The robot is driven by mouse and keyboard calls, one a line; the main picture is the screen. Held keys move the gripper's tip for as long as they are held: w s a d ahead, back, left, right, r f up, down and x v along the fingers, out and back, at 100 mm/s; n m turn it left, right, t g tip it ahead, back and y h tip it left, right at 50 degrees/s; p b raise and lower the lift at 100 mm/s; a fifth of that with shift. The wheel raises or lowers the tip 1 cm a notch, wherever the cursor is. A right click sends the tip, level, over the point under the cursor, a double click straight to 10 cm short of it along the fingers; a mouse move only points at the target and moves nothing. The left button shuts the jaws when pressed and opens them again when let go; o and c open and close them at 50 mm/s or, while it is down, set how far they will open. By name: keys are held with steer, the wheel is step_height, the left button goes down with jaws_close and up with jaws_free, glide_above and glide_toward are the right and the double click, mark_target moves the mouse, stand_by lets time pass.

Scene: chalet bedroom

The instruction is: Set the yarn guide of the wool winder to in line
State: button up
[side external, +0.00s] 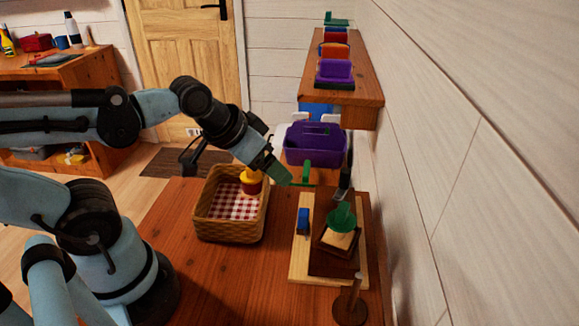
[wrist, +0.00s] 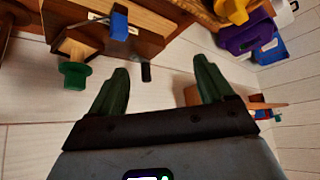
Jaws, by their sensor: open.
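The wool winder appears to be the device on a pale wooden board (side external: 299,268) on the table at the right. It has a dark brown block (side external: 330,262), a green cone-like piece (side external: 341,218), a small blue piece (side external: 303,221) and a black upright piece (side external: 344,181). I cannot tell surely which part is the yarn guide. In the wrist view the blue piece (wrist: 119,25), green piece (wrist: 74,74) and black piece (wrist: 146,72) show at upper left. My gripper (wrist: 160,80) is open and empty, its green fingers apart, above the table's back, beyond the board.
A wicker basket (side external: 203,232) with a checked cloth and a yellow-red item stands left of the board. A purple caddy (side external: 315,155) is behind. A wall shelf (side external: 358,98) with several coloured items projects at the right, near the white wall.

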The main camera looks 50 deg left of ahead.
steer(key=shift+w+d, duration=0.1)
steer(key=c, duration=0.4)
steer(key=shift+w+d+r+m+g, duration=0.15)
steer(key=shift+d+r+m+g, duration=0.05)
steer(key=shift+m+g, duration=0.2)
steer(key=shift+c, duration=0.6)
steer(key=m+g, duration=0.6)
steer(key=m, duration=0.2)
glide_toward(303, 212)
steer(key=shift+w+f, duration=0.15)
steer(key=shift+f, duration=2.4)
steer(key=shift+w+f, duration=0.1)
steer(key=shift+f, duration=2.45)
jaws_close()
